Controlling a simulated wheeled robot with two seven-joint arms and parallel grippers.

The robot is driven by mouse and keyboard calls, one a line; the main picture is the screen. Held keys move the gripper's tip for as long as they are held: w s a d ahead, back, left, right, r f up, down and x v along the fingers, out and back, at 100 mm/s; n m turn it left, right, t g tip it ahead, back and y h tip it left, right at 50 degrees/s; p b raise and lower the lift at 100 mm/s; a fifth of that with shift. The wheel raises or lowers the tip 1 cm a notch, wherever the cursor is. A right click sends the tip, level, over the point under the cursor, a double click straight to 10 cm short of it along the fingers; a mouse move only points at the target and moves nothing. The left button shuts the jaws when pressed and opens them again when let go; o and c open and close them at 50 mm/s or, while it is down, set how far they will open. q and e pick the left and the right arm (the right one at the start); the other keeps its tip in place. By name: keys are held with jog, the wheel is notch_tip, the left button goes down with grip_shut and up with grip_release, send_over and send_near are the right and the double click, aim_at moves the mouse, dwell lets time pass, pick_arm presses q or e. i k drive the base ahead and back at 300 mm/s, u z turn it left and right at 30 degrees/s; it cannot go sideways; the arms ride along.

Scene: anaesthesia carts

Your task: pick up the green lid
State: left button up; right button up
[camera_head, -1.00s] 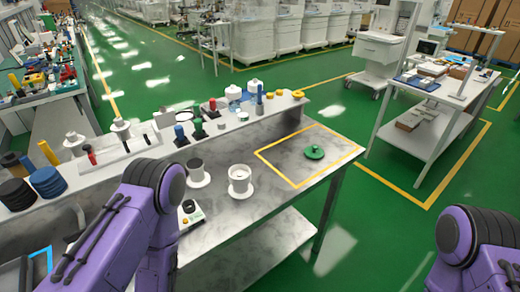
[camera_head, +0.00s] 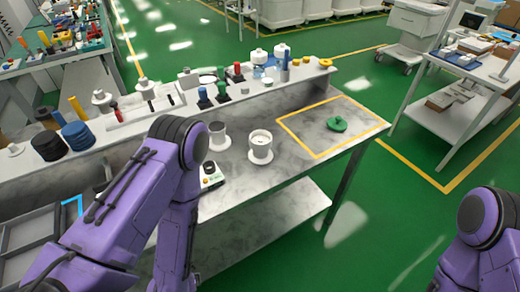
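The green lid (camera_head: 337,124) lies on the metal workbench (camera_head: 285,175), inside a yellow taped rectangle (camera_head: 318,155) near the bench's right end. It is a flat round disc with a small raised knob. My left arm comes in at the lower left, in front of the bench, and my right arm shows at the lower right edge. Both arms are purple. Nothing touches the lid.
A white cup on a saucer (camera_head: 260,150) and a grey-topped white container (camera_head: 217,135) stand left of the tape. A small device (camera_head: 210,175) is beside my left arm. A raised back shelf (camera_head: 150,118) carries several tools. A white cart (camera_head: 455,125) stands at right.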

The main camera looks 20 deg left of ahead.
aim_at(336, 125)
jog(key=z, duration=1.4)
jog(key=i, duration=2.15)
jog(key=u, duration=4.45)
jog(key=k, duration=0.25)
jog(key=z, duration=0.85)
